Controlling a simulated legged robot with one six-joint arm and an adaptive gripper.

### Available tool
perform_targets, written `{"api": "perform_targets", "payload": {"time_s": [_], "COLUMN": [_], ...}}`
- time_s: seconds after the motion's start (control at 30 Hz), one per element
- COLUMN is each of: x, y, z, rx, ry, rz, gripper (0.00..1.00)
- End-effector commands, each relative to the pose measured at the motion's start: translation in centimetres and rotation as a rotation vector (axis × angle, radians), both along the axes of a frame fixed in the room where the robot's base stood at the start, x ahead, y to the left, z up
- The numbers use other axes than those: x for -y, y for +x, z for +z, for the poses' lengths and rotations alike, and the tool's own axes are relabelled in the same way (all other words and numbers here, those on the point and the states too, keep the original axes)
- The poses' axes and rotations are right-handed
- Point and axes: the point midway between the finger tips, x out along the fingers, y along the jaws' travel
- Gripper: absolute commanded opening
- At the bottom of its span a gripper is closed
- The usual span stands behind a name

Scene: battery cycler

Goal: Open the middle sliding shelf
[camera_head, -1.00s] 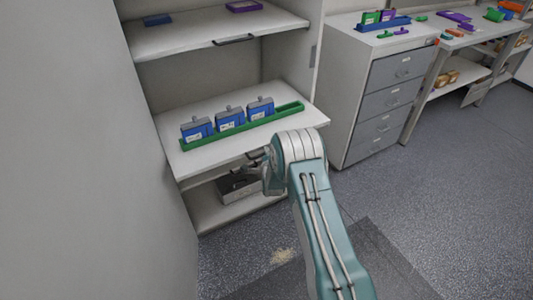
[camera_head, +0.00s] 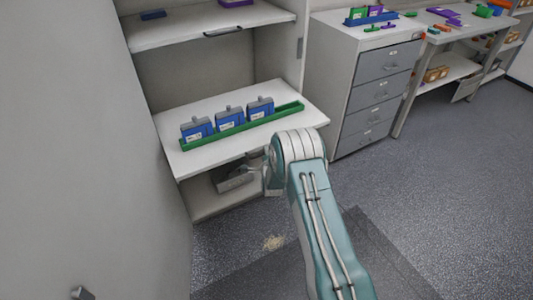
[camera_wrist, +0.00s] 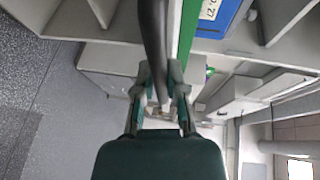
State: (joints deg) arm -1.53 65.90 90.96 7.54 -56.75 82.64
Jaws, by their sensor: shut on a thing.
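The middle sliding shelf (camera_head: 215,156) is a white board in the cabinet. It juts out past the cabinet's right side edge in the head view. It carries a green tray (camera_head: 239,130) with three blue battery modules (camera_head: 230,119). My gripper (camera_head: 266,178) is at the shelf's front edge, partly hidden behind my arm. In the wrist view my gripper (camera_wrist: 162,88) is shut on a dark bar handle (camera_wrist: 153,32) running between the fingers. The grip on the handle is hidden in the head view.
The upper shelf (camera_head: 172,28) has its own dark handle (camera_head: 223,32). A grey box (camera_head: 229,180) sits on the bottom shelf below. A drawer cabinet (camera_head: 375,95) stands to the right. The floor (camera_head: 430,200) in front and to the right is clear.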

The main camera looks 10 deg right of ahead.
Motion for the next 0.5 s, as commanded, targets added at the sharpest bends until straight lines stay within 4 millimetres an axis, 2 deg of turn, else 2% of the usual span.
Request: {"api": "perform_targets", "payload": {"time_s": [0.03,0.1,0.13,0.5], "x": [0.03,0.03,0.03,-0.03], "y": [-0.37,-0.37,-0.37,-0.29], "z": [-0.78,-0.78,-0.78,-0.17], "rx": [-0.019,-0.018,-0.018,-0.006], "ry": [0.0,0.0,0.0,0.0], "rz": [-0.001,-0.001,-0.001,0.0], "gripper": [0.0,0.38,0.51,0.51]}}
